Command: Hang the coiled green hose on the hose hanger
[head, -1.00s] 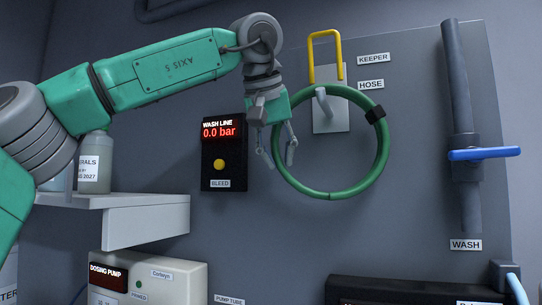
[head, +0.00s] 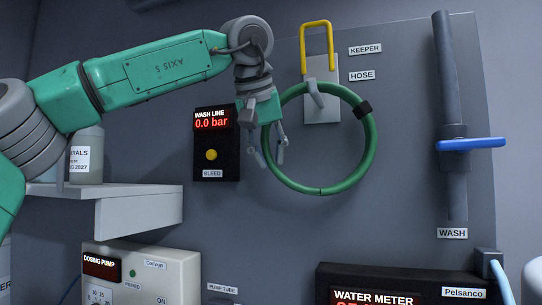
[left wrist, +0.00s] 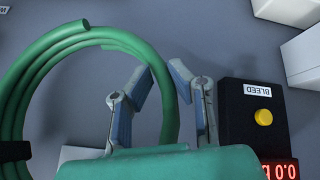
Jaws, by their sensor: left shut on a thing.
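The coiled green hose (head: 370,140), with a black band (head: 363,109) at its upper right, is upright against the panel. My left gripper (head: 268,157) is shut on the coil's left side; in the left wrist view the hose (left wrist: 167,85) passes between its fingers (left wrist: 165,100). The hose hanger (head: 330,108) is a pale plate with a grey hook (head: 316,97) under the HOSE label. The coil's top crosses the hook; whether it rests there I cannot tell. The yellow keeper (head: 329,40) stands raised above. My right gripper is out of view.
The WASH LINE box (head: 218,150) with its yellow button is close left of the gripper. A blue valve handle (head: 470,144) sticks out on the right pipe. A white shelf (head: 140,215) with a bottle, the dosing pump (head: 150,262) and the water meter (head: 400,280) are lower.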

